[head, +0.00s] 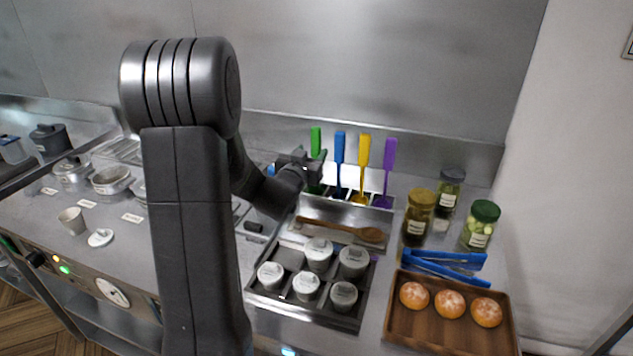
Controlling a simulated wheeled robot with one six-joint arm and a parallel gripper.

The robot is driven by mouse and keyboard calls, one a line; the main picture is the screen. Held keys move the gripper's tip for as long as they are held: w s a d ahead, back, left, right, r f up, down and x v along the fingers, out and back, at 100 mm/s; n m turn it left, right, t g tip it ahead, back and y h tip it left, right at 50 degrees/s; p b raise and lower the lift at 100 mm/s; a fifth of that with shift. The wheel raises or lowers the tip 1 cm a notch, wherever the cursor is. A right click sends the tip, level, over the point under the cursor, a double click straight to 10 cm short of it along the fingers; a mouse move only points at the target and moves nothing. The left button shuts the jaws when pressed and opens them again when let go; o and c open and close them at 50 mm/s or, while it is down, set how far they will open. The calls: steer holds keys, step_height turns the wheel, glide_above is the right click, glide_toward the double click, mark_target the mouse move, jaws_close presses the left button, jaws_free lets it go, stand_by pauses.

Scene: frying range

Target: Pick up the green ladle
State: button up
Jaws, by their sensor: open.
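The green ladle (316,141) stands upright in a metal rack (382,212) at the back of the counter, leftmost of the coloured utensils. Its handle top shows; its lower part is partly hidden by my gripper. My gripper (312,172) is in front of the green ladle, at the lower part of its handle. It is open. Whether the handle lies between the fingers or behind them I cannot tell.
A blue (340,147), a yellow (363,151) and a purple utensil (390,155) stand close on the right. A wooden spoon (340,229) and a tray of white-lidded cups (262,297) lie in front. Jars (418,218), blue tongs (445,262) and a wooden tray (440,333) are right.

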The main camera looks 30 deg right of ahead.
mark_target(315, 148)
steer(key=shift+p+x, duration=0.65)
steer(key=shift+x, duration=1.65)
steer(key=shift+s+f, duration=0.1)
steer(key=c, duration=1.1)
